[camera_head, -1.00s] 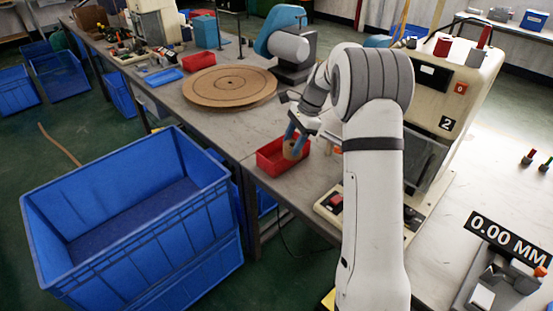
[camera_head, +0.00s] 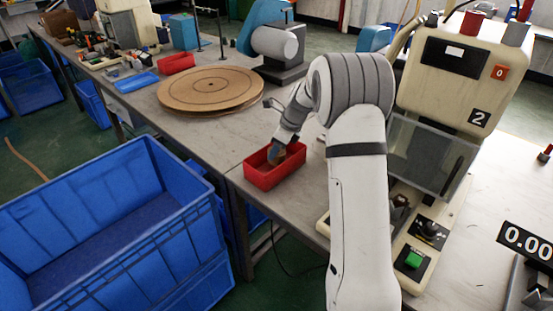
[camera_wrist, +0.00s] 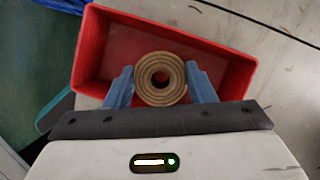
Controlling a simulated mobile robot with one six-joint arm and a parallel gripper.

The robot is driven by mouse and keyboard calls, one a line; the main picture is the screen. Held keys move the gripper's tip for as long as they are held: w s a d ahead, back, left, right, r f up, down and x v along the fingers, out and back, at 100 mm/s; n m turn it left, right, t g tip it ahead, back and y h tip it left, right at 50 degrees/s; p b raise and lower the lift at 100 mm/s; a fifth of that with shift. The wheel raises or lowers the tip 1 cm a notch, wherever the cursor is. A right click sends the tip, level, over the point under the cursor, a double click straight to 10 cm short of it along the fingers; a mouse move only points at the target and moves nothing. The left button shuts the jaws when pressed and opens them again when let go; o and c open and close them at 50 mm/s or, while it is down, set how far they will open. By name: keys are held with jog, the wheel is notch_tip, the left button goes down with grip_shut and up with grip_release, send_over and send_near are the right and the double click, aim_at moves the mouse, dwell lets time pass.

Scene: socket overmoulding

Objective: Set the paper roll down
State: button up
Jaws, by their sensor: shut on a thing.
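The paper roll (camera_wrist: 160,92) is a short brown ring with a dark hole, seen end-on in the wrist view. My gripper (camera_wrist: 160,85) is shut on it, with one blue finger on each side. In the head view the gripper (camera_head: 276,158) points down into a red bin (camera_head: 274,182), and the roll (camera_head: 291,157) shows partly there. The red bin also lies behind the roll in the wrist view (camera_wrist: 110,45). Whether the roll touches the bin's floor cannot be told.
A round brown turntable (camera_head: 210,90) lies behind the bin. A cream machine marked 2 (camera_head: 450,85) stands to the right of my arm. A large blue crate (camera_head: 100,225) stands on the floor at left. Bare tabletop (camera_head: 215,145) lies left of the bin.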

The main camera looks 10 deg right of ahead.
aim_at(281, 151)
jog(key=shift+d+f, duration=0.1)
jog(key=shift+f, duration=1.9)
jog(key=shift+f, duration=0.15)
jog(key=o, duration=1)
